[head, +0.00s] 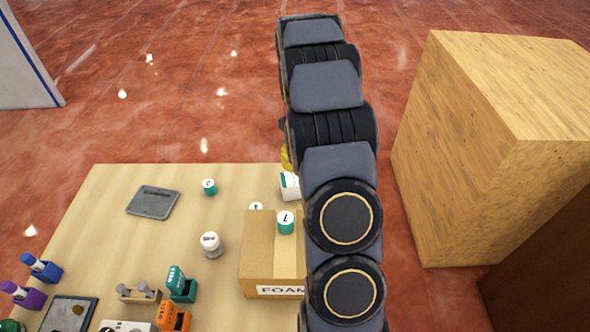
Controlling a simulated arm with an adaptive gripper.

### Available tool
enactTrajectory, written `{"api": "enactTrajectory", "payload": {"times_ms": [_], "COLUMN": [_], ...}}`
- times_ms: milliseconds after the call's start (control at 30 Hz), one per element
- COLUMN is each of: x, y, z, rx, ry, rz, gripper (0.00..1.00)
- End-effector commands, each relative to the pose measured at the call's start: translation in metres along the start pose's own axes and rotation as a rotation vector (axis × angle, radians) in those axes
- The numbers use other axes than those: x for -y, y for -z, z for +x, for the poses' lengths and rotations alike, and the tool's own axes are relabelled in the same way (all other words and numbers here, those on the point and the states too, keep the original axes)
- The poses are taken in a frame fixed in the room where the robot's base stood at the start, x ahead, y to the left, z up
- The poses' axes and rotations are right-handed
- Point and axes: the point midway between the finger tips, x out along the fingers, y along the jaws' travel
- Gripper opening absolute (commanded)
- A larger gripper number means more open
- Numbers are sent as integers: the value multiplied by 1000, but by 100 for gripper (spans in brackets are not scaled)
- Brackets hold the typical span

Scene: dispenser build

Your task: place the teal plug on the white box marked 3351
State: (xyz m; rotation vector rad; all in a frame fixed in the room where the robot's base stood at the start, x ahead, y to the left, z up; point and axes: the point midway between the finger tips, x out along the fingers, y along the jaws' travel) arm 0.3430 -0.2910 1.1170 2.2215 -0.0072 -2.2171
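Two small teal cylinders with white, marked tops could be the teal plug. One teal cylinder (209,187) stands alone on the table, right of a grey plate. The other teal cylinder (286,224) shows at the top of the cardboard box. A white box with teal on it (290,186) is partly hidden behind my arm; its number cannot be read. Another white piece (125,326) is cut off at the bottom edge, its marking too small to read. My gripper is not visible; my arm's links cross the picture right of centre and cover the table's right side.
The cardboard box marked FOAM (262,272) stands beside my arm. A grey plate (153,202), white knob (211,245), teal stamp-like piece (181,286) and orange one (172,317) are on the table (115,230). A wooden block (480,140) stands right. A yellow bit shows beside my arm.

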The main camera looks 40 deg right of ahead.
Motion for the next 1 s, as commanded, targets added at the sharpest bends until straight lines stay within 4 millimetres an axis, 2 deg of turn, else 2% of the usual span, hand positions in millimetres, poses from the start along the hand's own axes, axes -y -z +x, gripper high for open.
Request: {"api": "enactTrajectory", "payload": {"times_ms": [33,200,533,733,1000], "x": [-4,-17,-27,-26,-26], "y": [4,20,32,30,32], "z": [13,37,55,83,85], "rx": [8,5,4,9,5], "ry": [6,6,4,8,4], "rz": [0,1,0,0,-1], "gripper": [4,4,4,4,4]}}
